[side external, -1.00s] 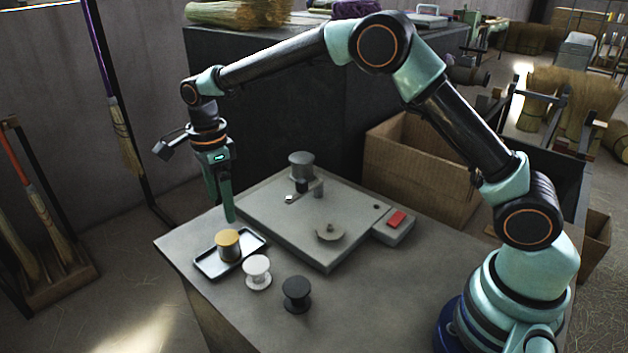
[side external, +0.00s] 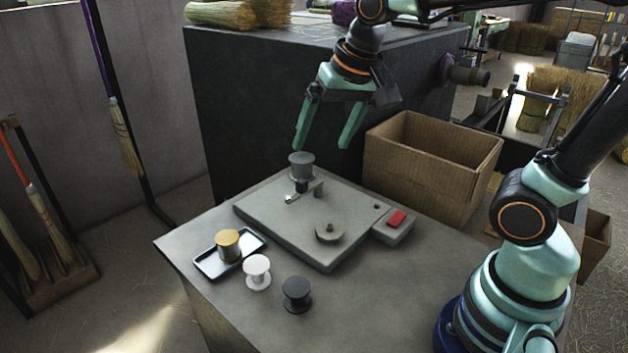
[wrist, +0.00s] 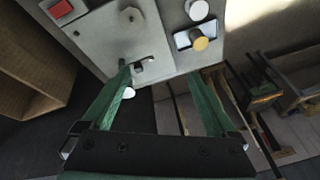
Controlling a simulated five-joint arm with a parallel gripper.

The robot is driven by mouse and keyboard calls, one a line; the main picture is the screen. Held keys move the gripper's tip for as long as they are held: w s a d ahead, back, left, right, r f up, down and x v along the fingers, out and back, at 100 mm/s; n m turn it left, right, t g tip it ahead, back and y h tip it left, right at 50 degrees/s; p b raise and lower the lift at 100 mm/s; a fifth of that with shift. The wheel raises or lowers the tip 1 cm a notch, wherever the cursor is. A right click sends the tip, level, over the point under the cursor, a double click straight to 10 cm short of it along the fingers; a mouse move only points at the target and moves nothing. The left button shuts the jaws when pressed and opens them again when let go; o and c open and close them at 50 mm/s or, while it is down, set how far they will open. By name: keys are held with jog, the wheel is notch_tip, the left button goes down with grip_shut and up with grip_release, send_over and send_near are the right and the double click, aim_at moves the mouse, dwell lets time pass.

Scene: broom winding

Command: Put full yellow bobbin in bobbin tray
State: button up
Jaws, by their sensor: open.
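The full yellow bobbin (side external: 228,246) stands upright in the shallow bobbin tray (side external: 207,268) at the table's front left. The wrist view shows the yellow bobbin (wrist: 200,42) and the tray (wrist: 181,40) at the top right. My gripper (side external: 325,146) is open and empty, raised above the back of the winding machine (side external: 285,228), well away from the tray. In the wrist view its two green fingers (wrist: 166,85) are spread apart with nothing held between them.
An empty white bobbin (side external: 257,272) and a black bobbin (side external: 296,294) stand near the tray. The machine carries a grey spool (side external: 301,163) on a post, a spindle disc (side external: 329,233) and a red switch (side external: 396,218). A cardboard box (side external: 425,175) stands behind, at right.

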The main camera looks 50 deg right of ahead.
jog(key=s+d+f+n+t, duration=0.1)
jog(key=s+d+f+n, duration=0.1)
jog(key=s+n, duration=0.3)
jog(key=shift+s+d, duration=0.15)
jog(key=shift+s, duration=0.25)
